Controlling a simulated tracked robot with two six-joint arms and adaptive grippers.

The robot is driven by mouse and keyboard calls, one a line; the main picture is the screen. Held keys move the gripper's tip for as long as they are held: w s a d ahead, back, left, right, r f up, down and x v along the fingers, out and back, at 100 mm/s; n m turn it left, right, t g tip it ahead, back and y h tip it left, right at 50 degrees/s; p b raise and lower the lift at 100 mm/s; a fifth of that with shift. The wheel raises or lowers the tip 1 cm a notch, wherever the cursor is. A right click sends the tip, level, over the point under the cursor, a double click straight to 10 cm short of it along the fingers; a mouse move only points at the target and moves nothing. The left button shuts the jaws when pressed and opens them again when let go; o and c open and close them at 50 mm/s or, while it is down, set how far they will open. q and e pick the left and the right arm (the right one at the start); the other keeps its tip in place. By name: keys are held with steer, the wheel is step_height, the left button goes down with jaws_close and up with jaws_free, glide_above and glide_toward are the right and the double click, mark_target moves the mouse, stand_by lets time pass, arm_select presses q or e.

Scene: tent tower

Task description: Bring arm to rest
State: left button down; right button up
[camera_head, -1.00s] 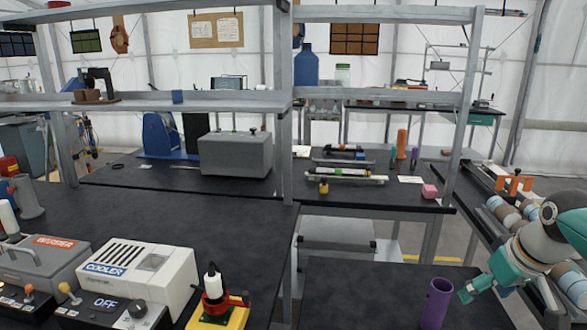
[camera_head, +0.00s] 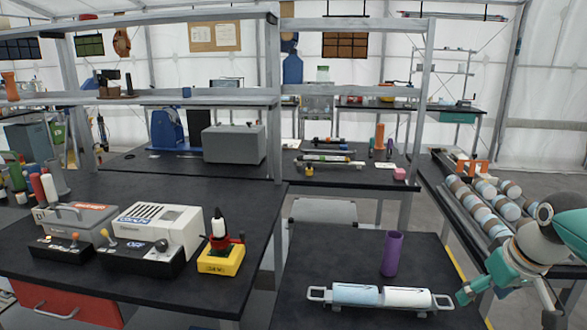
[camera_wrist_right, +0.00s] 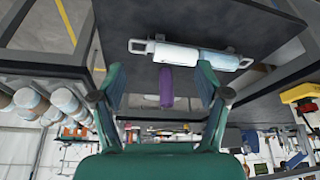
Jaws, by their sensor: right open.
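My right gripper (camera_head: 505,302) hangs at the lower right of the head view, beside the right edge of the near table (camera_head: 300,312). In the right wrist view the gripper (camera_wrist_right: 160,80) shows two teal fingers spread apart with nothing between them. A purple cylinder (camera_head: 392,253) stands upright on the near table, left of and apart from the gripper. It also shows in the wrist view (camera_wrist_right: 166,88), beyond the fingers. My left gripper is not in view.
A handled rack (camera_head: 436,302) with a pale blue and a white cylinder lies at the near table's front. Rollers (camera_head: 475,205) line a bench at the right.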

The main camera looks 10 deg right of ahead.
steer(key=s+a+f+n+g+y+p, duration=0.1)
steer(key=a+f+g+p, duration=0.2)
steer(key=a+f, duration=0.6)
steer(key=s+a+f+n+g+y+p, duration=0.1)
steer(key=a+f+g+y+p, duration=0.15)
steer(key=a+f, duration=0.65)
arm_select(q)
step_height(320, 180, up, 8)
steer(key=p, duration=0.3)
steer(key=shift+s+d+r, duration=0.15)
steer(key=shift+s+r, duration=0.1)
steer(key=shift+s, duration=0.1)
arm_select(e)
steer(key=s+a+f+m, duration=0.1)
steer(key=s+a+f, duration=0.5)
steer(key=f, duration=0.3)
steer(key=s+a+f+m+t, duration=0.1)
steer(key=s+a+f+m, duration=0.1)
steer(key=s+a+f, duration=0.4)
steer(key=shift+s+f+y, duration=0.35)
steer(key=shift+s+f, duration=1.05)
steer(key=shift+f, duration=0.15)
steer(key=shift+t, duration=0.25)
